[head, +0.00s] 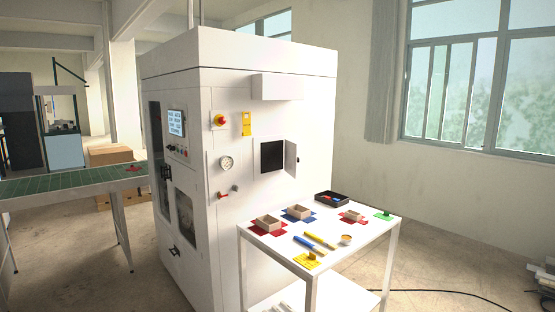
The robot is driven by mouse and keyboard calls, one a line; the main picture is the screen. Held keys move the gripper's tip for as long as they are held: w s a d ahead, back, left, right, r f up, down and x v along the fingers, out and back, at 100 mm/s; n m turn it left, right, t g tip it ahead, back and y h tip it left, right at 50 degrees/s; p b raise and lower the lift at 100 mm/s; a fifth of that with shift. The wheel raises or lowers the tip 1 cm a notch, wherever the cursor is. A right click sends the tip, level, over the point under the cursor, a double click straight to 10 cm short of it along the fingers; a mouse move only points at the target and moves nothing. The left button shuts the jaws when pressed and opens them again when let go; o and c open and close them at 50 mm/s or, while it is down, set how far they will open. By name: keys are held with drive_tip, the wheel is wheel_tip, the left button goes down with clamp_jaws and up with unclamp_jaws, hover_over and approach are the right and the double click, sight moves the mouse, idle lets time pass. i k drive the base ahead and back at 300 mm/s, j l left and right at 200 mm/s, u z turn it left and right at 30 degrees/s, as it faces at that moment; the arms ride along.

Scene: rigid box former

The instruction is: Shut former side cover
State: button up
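The box former is a tall white machine (235,75) in the middle of the head view. A small square opening (272,157) in its side shows dark inside. A small white cover (291,158) stands open at the right edge of this opening, swung outward, with a small dark knob or latch on it. My gripper is not in view.
A white table (310,272) stands close in front of the machine below the opening, holding box parts, tools, a small cup and a black tray (332,198). A green conveyor (70,183) is at left. Black cables (450,293) lie on the floor at right.

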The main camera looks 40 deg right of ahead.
sight(290, 160)
drive_tip(key=k+l, duration=0.1)
drive_tip(key=l, duration=0.3)
drive_tip(key=k+l, duration=0.15)
drive_tip(key=l, duration=0.3)
drive_tip(key=k+l, duration=0.1)
drive_tip(key=l, duration=0.3)
drive_tip(key=k+l, duration=0.15)
drive_tip(key=l, duration=0.25)
drive_tip(key=k+l, duration=0.1)
drive_tip(key=l, duration=0.3)
drive_tip(key=k+l, duration=0.1)
drive_tip(key=l, duration=0.35)
